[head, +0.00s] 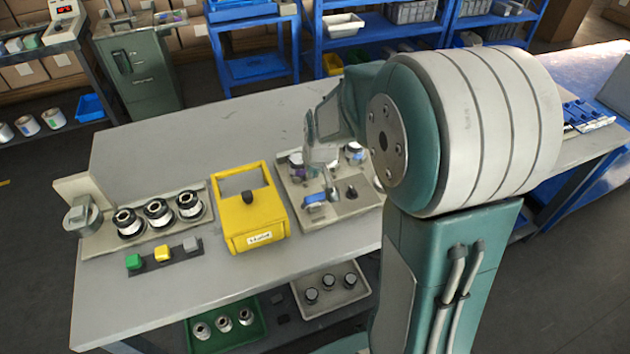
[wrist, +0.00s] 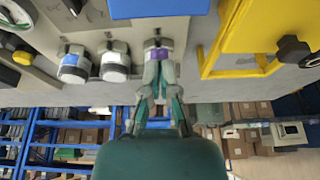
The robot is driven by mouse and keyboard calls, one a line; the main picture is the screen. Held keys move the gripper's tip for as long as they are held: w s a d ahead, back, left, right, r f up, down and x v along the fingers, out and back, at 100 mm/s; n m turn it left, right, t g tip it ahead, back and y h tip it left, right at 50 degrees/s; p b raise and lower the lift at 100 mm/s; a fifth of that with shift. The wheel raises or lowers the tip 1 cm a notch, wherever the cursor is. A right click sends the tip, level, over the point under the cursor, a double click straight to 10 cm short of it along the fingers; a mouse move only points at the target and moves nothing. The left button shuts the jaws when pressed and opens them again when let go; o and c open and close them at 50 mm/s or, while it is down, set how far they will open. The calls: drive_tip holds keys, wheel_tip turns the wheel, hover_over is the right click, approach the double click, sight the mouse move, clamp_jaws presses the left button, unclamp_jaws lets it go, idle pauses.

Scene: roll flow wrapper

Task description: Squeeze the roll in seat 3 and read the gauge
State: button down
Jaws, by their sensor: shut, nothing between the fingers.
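Three rolls sit in a row at the back of a grey fixture plate (head: 345,207). In the wrist view they are a blue-banded roll (wrist: 74,66), a white roll (wrist: 115,64) and a purple-banded roll (wrist: 157,50). My gripper (wrist: 158,70) is shut and empty, its fingertips in front of the purple-banded roll; I cannot tell if they touch. In the head view my gripper (head: 320,155) partly covers the row, with the purple-banded roll (head: 297,166) at its left. I see no seat numbers and cannot identify the gauge.
A yellow box with a black knob (head: 248,208) stands left of the plate. Further left are a holder with three black-and-white rolls (head: 158,212) and a button strip (head: 163,255). The back left tabletop is clear.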

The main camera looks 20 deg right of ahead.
drive_tip(key=s+r, duration=0.7)
drive_tip(key=shift+s+a, duration=0.1)
drive_tip(key=shift+s, duration=0.05)
idle(0.4)
drive_tip(key=s+a+r, duration=0.2)
drive_tip(key=s+r, duration=0.2)
drive_tip(key=s, duration=0.3)
drive_tip(key=s+a+r+t, duration=0.1)
drive_tip(key=s+a+r, duration=0.2)
drive_tip(key=s, duration=0.4)
drive_tip(key=shift+s+r+t, duration=0.3)
drive_tip(key=shift+s+r, duration=0.05)
drive_tip(key=shift+r, duration=0.05)
idle(2.3)
